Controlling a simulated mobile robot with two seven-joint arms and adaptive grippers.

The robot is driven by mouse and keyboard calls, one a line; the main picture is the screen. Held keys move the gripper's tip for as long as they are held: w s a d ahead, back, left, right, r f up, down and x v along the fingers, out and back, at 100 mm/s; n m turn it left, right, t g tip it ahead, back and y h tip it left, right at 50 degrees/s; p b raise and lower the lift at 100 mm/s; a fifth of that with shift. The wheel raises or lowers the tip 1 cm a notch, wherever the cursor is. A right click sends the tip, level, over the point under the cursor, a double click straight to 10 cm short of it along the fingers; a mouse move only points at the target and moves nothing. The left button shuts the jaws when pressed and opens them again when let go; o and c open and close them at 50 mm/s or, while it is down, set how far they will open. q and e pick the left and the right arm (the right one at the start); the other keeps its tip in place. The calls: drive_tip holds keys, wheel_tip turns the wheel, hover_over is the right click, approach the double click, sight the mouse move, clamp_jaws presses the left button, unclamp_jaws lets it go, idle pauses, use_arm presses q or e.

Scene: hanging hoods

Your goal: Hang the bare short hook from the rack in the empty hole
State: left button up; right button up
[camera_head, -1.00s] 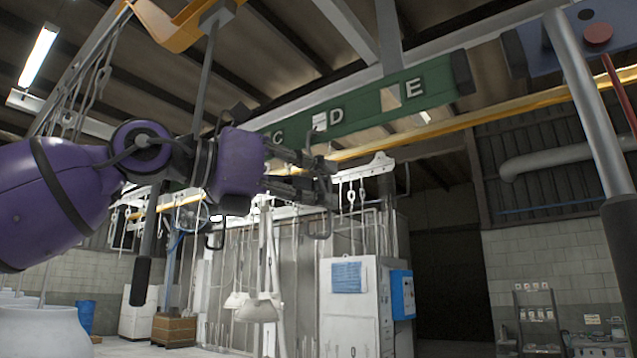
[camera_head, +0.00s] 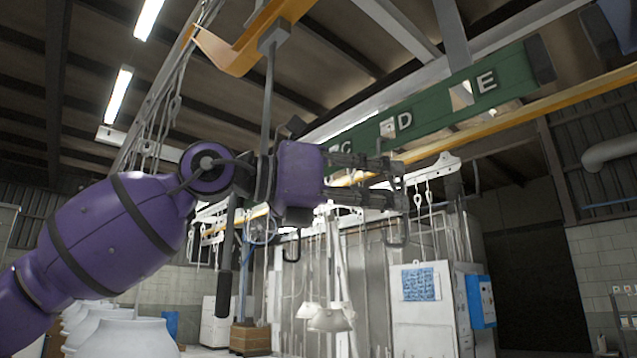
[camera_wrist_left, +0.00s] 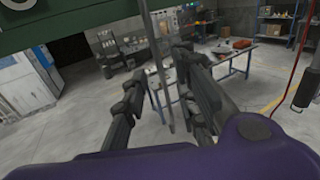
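My left gripper (camera_head: 396,181) is in front of the white rack in the head view, its two fingers apart. A dark thin hook (camera_head: 403,241) with a bent lower end shows at its fingertips. In the left wrist view a thin grey rod (camera_wrist_left: 158,70) runs between the spread fingers (camera_wrist_left: 160,80); a firm grip on it does not show. The green beam (camera_head: 430,108) above has letters C, D and E and cut-out holes. One hole (camera_head: 462,95) lies between D and E, another (camera_head: 387,128) between C and D. My right gripper is out of view.
The white rack (camera_head: 437,170) behind carries several light hooks. A yellow rail (camera_head: 530,108) runs below the green beam. A yellow bracket (camera_head: 240,45) hangs at upper left. A white cabinet (camera_head: 425,320) stands behind. The wrist view shows a workbench (camera_wrist_left: 235,52).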

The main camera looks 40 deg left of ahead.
use_arm(q)
drive_tip(key=v, duration=1)
